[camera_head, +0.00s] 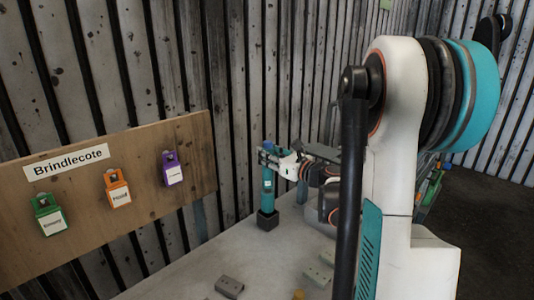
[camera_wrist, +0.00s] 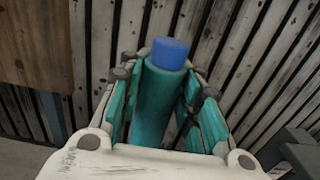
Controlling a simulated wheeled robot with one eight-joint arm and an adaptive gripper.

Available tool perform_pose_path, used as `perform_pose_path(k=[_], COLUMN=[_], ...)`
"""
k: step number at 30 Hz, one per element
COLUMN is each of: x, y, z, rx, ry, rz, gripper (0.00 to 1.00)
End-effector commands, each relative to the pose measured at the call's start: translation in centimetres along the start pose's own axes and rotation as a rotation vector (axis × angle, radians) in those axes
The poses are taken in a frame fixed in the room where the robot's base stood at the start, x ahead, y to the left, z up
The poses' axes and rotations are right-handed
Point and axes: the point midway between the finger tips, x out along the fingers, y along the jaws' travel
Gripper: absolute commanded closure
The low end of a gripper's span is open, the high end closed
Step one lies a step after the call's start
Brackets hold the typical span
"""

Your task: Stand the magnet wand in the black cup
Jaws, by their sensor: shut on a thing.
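The magnet wand (camera_head: 267,183) is a teal rod with a blue end and a small white label. It stands upright at the far end of the table in the head view. Its lower end meets the top of the black cup (camera_head: 267,221); I cannot tell how deep it sits inside. My gripper (camera_head: 268,156) is shut on the wand near its top. In the wrist view, the wand's blue end (camera_wrist: 171,53) sticks out between the teal fingers of my gripper (camera_wrist: 165,95). The cup does not show there.
A wooden board (camera_head: 90,225) reading "Brindlecote" holds green, orange and purple tagged locks on the left. A grey block (camera_head: 229,287) lies at the table's front, and light blocks (camera_head: 318,275) lie right of it. A slatted wall stands close behind the cup.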

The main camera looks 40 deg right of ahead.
Motion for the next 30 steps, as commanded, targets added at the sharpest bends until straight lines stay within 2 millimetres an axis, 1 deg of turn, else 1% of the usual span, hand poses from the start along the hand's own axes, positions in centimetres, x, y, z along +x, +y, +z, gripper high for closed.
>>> perform_pose_path(k=[1, 24, 30], x=[0.0, 0.0, 0.0], y=[0.0, 0.0, 0.0], z=[-0.5, -5.4, -6.3], rx=[0.0, 0.0, 0.0], ry=[0.0, 0.0, 0.0], rz=[0.0, 0.0, 0.0], gripper=[1.0, 1.0, 1.0])
